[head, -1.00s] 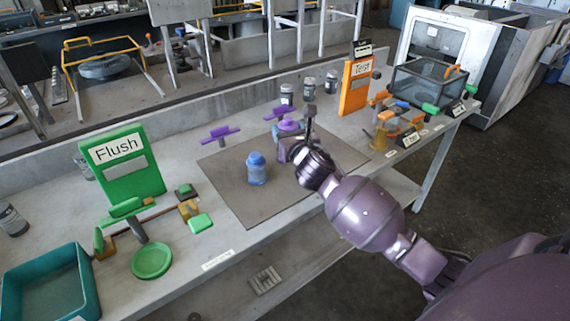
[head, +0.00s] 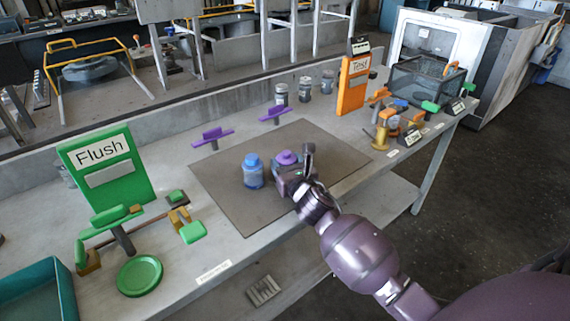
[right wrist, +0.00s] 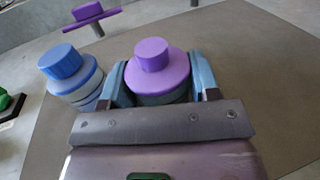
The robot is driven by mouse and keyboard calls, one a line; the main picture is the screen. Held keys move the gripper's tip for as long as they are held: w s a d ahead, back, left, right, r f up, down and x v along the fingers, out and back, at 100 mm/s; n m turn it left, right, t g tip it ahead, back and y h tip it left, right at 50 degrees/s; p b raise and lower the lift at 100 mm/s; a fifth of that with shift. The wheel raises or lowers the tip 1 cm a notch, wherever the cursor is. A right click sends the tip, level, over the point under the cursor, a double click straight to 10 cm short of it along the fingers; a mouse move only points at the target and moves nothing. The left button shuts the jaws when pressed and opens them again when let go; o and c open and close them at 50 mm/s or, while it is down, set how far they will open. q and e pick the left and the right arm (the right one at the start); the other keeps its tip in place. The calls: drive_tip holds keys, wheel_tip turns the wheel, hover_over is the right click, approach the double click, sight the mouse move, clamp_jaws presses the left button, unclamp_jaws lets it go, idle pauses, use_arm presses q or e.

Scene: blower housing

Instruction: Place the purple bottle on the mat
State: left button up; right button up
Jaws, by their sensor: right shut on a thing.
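The purple bottle (head: 287,158) is between the jaws of my right gripper (head: 291,172), which is shut on it. In the right wrist view the purple bottle (right wrist: 157,68) is upright between the two blue fingers of the gripper (right wrist: 160,88). The dark mat (head: 243,214) lies on the table below, and the bottle is over it. Whether its base touches the mat is hidden by the gripper. A blue bottle (head: 252,171) stands upright on the mat just left of the purple one, also in the right wrist view (right wrist: 72,76). My left gripper is out of view.
Purple-topped stands (head: 212,138) are behind the mat. Grey jars (head: 281,93) stand at the back. A green Flush sign (head: 107,165) and green parts are at left; an orange Test sign (head: 353,84) is at right. The mat's front part is clear.

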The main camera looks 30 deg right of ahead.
drive_tip(key=shift+f, duration=0.35)
